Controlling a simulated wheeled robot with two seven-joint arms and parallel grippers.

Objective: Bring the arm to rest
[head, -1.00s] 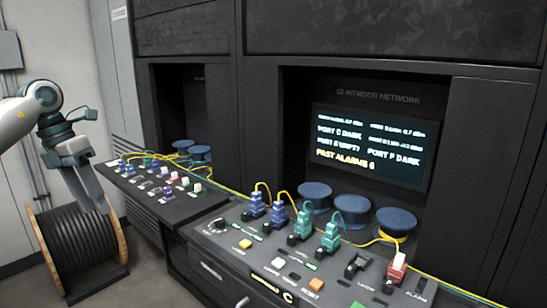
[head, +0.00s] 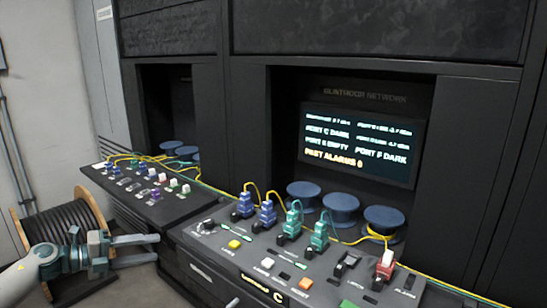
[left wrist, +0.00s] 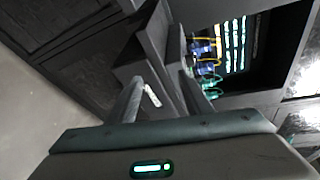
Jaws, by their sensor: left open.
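My left gripper (head: 134,249) is low at the left in the head view, in front of the cable reel and left of the near console. Its two fingers point right, with a gap between them, and nothing is held. In the left wrist view the open fingers (left wrist: 165,100) reach toward the dark console side, with the lit screen (left wrist: 232,45) beyond. My right gripper is in neither view.
The near console (head: 205,236) carries blue and green plugs, a red-and-white plug (head: 386,263) and buttons. A second console (head: 150,205) stands behind at the left. A wooden cable reel (head: 62,222) stands on the floor. Blue spools (head: 337,208) sit under the screen (head: 357,142).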

